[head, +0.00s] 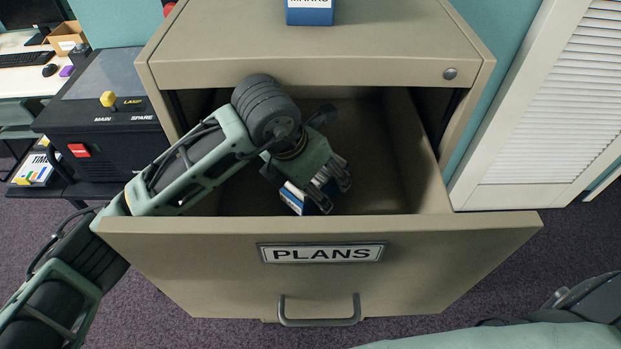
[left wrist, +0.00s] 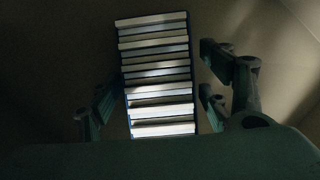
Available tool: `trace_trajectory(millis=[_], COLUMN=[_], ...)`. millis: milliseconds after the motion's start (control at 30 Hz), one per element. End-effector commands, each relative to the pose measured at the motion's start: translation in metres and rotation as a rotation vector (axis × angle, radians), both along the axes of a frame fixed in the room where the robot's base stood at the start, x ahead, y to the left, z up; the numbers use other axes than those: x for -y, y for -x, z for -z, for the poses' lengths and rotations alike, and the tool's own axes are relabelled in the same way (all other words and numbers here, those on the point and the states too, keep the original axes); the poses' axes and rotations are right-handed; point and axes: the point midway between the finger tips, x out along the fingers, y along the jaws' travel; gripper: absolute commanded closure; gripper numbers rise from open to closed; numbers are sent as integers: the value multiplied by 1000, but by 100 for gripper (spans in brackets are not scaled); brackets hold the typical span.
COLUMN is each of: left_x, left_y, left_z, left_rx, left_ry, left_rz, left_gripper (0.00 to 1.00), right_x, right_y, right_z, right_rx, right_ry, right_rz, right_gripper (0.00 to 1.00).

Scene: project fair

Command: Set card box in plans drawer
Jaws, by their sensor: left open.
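The plans drawer (head: 320,225), beige with a PLANS label and a grey handle, is pulled open. My left gripper (head: 333,193) reaches down into it from the left. The card box (head: 292,198), blue and white, sits low inside the drawer, partly hidden by the gripper. In the left wrist view the card box (left wrist: 158,78) shows as a blue box with a row of white cards. The open left fingers (left wrist: 157,92) stand on either side of it, with gaps showing. My right gripper is not in view.
A blue box (head: 310,15) with a white label stands on the cabinet top (head: 310,55). The rest of the drawer appears empty. A black machine (head: 105,125) stands at the left, and a white louvred door (head: 555,110) is at the right.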

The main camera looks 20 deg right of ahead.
Motion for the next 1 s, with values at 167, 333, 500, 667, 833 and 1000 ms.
trace_trajectory(millis=[167, 333, 500, 667, 833, 1000], left_x=[-2, -14, -43, -75, -103, -118], left_y=[0, 6, 22, 39, 56, 65], left_z=[-8, -39, -43, -44, -45, -47], left_rx=[4, 7, 4, 4, 4, 2], left_ry=[0, 2, -2, -1, -1, 0], left_rz=[0, 1, -1, -1, -2, 1], left_gripper=[29, 29, 29, 29, 29, 29], right_x=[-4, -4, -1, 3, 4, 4], right_y=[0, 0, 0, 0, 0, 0], right_z=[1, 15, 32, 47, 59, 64], right_rx=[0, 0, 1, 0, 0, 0], right_ry=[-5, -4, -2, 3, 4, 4], right_rz=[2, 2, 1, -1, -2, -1], right_gripper=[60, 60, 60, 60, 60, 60])
